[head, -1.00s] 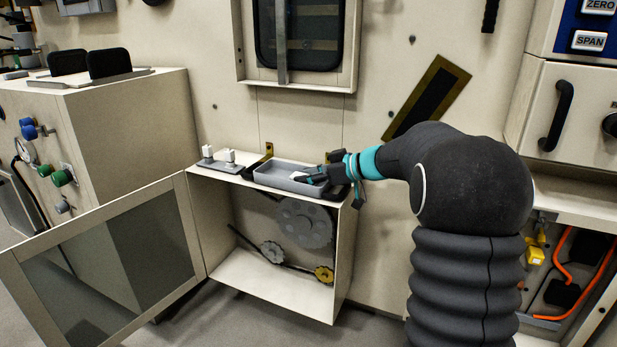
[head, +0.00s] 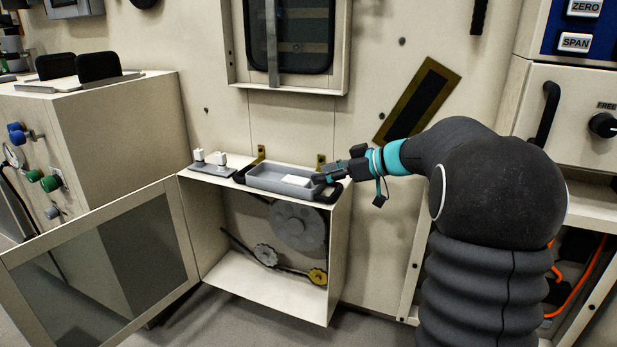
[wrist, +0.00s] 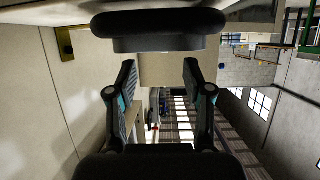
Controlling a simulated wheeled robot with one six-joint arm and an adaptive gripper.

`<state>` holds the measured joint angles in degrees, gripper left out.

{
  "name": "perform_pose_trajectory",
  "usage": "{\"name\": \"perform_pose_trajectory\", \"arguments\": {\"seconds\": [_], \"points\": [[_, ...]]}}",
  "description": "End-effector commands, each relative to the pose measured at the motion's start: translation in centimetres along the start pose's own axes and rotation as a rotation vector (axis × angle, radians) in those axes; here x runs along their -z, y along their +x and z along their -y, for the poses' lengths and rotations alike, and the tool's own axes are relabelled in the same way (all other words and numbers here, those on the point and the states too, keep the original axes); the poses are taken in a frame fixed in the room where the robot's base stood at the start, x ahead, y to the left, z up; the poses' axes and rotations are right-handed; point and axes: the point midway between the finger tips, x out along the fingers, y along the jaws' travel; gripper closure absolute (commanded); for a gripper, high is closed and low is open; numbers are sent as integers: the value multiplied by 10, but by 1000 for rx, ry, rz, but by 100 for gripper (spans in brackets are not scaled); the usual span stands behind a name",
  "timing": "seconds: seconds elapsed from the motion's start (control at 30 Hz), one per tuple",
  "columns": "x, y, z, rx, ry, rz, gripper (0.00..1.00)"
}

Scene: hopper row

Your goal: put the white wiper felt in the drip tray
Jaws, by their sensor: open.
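The drip tray (head: 262,183) is a shallow grey tray with dark ends, on top of the open cabinet in the head view. The white wiper felt (head: 297,180) is a small white block inside the tray, near its right end. My gripper (head: 322,179) is at the tray's right end, just right of the felt and apart from it. In the wrist view my gripper (wrist: 160,72) is open with nothing between its fingers. The felt cannot be made out in that view.
A small grey holder (head: 212,169) with two white blocks stands left of the tray. The cabinet's glazed door (head: 120,255) hangs open at the lower left. Gears (head: 297,228) show inside the cabinet. A wall frame with a window (head: 290,40) is above.

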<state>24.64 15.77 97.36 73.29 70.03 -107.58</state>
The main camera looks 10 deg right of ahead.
Motion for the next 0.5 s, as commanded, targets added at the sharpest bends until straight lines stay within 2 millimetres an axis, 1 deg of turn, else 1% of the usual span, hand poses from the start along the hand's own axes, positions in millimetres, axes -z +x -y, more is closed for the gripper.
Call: {"name": "perform_pose_trajectory", "arguments": {"seconds": [0.03, 0.2, 0.33, 0.5], "points": [[0, -11, -1, -3, 0, -1, 49], [0, -34, 0, -2, -1, 0, 49], [0, -43, 0, 0, 0, 0, 49], [0, -46, 1, 1, 0, 0, 49]]}}
